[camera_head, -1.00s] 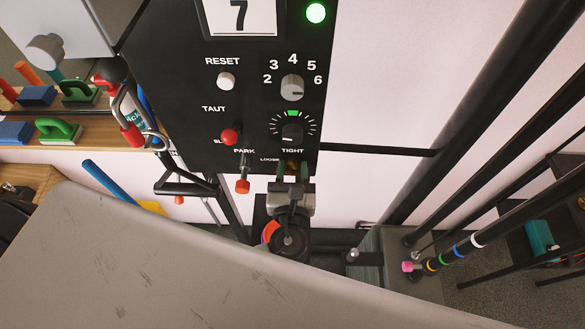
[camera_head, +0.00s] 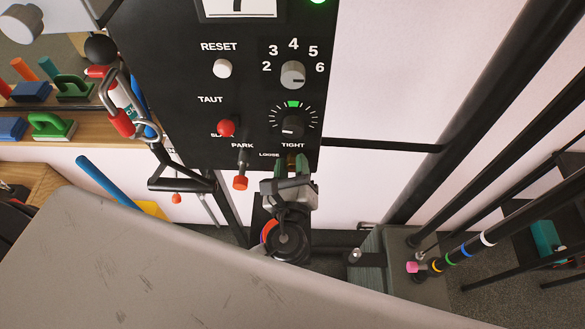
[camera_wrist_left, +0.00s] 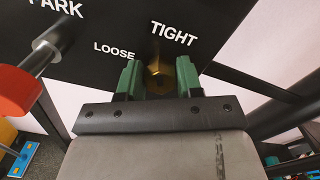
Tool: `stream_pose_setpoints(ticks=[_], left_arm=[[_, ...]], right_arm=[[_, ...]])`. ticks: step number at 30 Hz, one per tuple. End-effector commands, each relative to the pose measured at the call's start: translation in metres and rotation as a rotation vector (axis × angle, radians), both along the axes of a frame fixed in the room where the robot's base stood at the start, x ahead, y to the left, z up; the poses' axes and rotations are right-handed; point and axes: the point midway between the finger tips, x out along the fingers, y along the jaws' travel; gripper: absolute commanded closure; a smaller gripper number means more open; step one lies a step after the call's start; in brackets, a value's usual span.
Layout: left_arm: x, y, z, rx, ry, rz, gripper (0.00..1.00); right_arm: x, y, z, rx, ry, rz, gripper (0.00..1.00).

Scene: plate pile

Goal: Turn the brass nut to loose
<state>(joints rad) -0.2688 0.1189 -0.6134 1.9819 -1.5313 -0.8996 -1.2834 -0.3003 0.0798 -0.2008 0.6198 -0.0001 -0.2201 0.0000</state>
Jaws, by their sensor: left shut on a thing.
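The brass nut (camera_wrist_left: 159,76) sits on the lower edge of the black panel, just under the word TIGHT and right of the word LOOSE. In the head view only a small part of the nut (camera_head: 291,160) shows between the fingers. My left gripper (camera_wrist_left: 160,82) has one green finger on each side of the nut and is shut on it. In the head view this gripper (camera_head: 292,167) reaches the panel from below, slightly rolled. The nut's lower part is hidden by the gripper. My right gripper is not in view.
A red-tipped PARK lever (camera_head: 240,182) sticks out close left of the gripper; its red knob (camera_wrist_left: 25,90) shows large in the left wrist view. A red SLACK/TAUT knob (camera_head: 226,128), a white RESET button (camera_head: 222,68) and a grey dial (camera_head: 292,74) are above. A black bar (camera_head: 380,145) runs right.

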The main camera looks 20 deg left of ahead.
Motion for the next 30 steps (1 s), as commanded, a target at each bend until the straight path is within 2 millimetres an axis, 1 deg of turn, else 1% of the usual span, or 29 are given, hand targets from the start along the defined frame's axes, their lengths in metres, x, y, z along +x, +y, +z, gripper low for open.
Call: stream_pose_setpoints(ticks=[1,21,30], left_arm=[[0.0,0.0,-0.003,-0.044,-0.014,0.0,0.88],[0.0,0.002,-0.005,-0.657,-0.192,0.002,0.88],[0.0,0.002,-0.005,-0.895,-0.259,0.003,0.88]], right_arm=[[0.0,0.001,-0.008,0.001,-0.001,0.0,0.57],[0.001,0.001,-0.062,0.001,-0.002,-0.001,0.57],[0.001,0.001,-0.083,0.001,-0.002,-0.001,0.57]])
